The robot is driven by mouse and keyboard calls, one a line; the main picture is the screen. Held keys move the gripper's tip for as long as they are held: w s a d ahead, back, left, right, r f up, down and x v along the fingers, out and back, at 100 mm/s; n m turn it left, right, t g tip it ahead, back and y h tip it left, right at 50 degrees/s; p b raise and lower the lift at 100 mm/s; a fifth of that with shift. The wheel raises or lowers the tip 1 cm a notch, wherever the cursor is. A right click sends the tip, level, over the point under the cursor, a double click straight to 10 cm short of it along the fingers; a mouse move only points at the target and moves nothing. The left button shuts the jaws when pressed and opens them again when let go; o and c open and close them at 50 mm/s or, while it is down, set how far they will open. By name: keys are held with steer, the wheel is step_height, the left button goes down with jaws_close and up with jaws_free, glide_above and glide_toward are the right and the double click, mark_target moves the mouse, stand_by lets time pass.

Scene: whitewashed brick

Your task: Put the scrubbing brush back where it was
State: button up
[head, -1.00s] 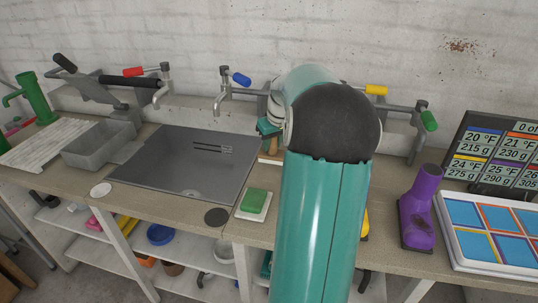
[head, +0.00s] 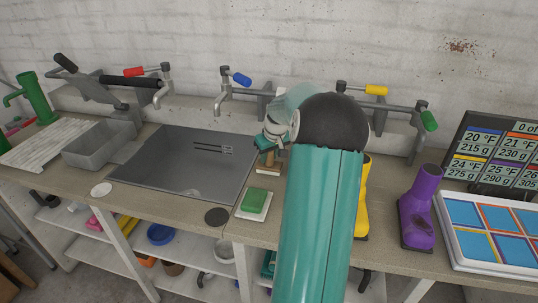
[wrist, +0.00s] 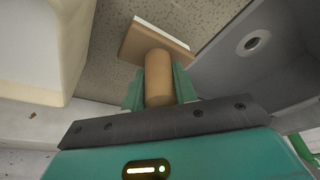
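The scrubbing brush has a round wooden handle (wrist: 158,78), a wooden block and pale bristles. My gripper (wrist: 158,88) is shut on the handle, with a green finger on each side. In the head view, my gripper (head: 266,147) is at the counter's back, right of the sink, and the brush (head: 268,167) shows below it, partly hidden. The brush is at or just above the counter; I cannot tell whether it touches.
A green sponge (head: 254,199) on a white dish lies in front of the brush. The grey sink (head: 185,165) is to the left. A yellow boot (head: 363,200) stands behind my arm, a purple boot (head: 417,215) further right. Taps (head: 240,88) line the wall.

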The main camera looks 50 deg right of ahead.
mark_target(274, 169)
steer(key=o, duration=0.4)
steer(key=shift+r, duration=0.1)
steer(key=v, duration=1.2)
steer(key=w+a+r+n, duration=0.1)
steer(key=w+a+r, duration=0.15)
steer(key=a, duration=1.05)
steer(key=w+a+r+n, duration=0.1)
steer(key=a+r, duration=0.2)
steer(key=a, duration=0.9)
steer(key=s+a+f+n+t, duration=0.1)
steer(key=s+a, duration=0.6)
steer(key=a, duration=0.4)
steer(key=s+a+f+n+t+y, duration=0.1)
steer(key=s+a+f, duration=0.1)
steer(key=s+a, duration=0.5)
steer(key=a, duration=0.4)
steer(key=shift+s+a, duration=0.25)
steer(key=shift+a, duration=0.05)
